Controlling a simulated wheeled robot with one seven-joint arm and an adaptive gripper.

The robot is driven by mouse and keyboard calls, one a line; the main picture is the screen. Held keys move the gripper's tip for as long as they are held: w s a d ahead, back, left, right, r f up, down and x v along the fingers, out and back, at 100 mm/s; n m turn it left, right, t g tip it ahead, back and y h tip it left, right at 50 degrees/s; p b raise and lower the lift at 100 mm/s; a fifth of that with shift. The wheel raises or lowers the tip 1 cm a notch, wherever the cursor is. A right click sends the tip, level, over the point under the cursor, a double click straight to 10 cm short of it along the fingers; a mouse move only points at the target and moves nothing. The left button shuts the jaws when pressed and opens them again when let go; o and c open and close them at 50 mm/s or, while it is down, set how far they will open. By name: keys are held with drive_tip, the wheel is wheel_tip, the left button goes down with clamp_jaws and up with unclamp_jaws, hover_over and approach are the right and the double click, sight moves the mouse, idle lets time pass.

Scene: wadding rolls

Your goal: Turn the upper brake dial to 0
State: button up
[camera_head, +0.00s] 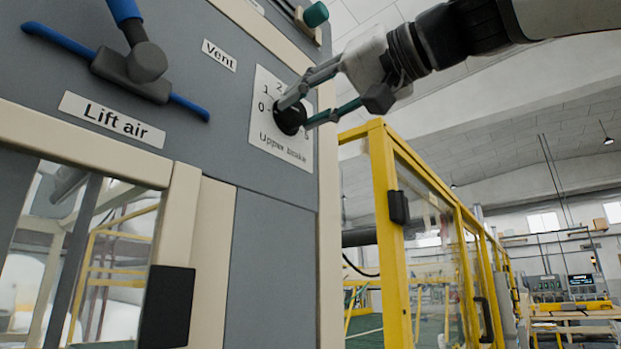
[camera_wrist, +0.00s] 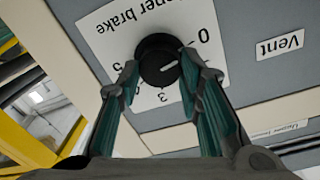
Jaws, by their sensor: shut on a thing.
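The upper brake dial is a round black knob (camera_wrist: 155,52) on a white scale plate (camera_wrist: 100,28) marked "Upper brake". In the wrist view its white pointer line aims right toward one fingertip, below the 0 at upper right, so it is not lined up with the 0. The 3 and 5 also show; fingers hide other numbers. In the head view the knob (camera_head: 290,119) is partly covered, with the 0 to its left. My gripper (camera_head: 293,114) has its two green-grey fingers on opposite sides of the knob, closed on it, also in the wrist view (camera_wrist: 160,64).
The grey panel also carries a "Vent" label (camera_head: 219,55), a "Lift air" label (camera_head: 111,121) and a blue-handled lever (camera_head: 146,62). A green knob (camera_head: 316,14) sits above the dial. A yellow-framed glazed guard (camera_head: 383,205) stands right of the panel.

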drive_tip(key=shift+f, duration=0.1)
drive_tip(key=o, duration=1.2)
drive_tip(key=shift+c, duration=0.2)
drive_tip(key=v, duration=1.2)
drive_tip(key=shift+w+f, duration=0.1)
drive_tip(key=shift+w, duration=0.05)
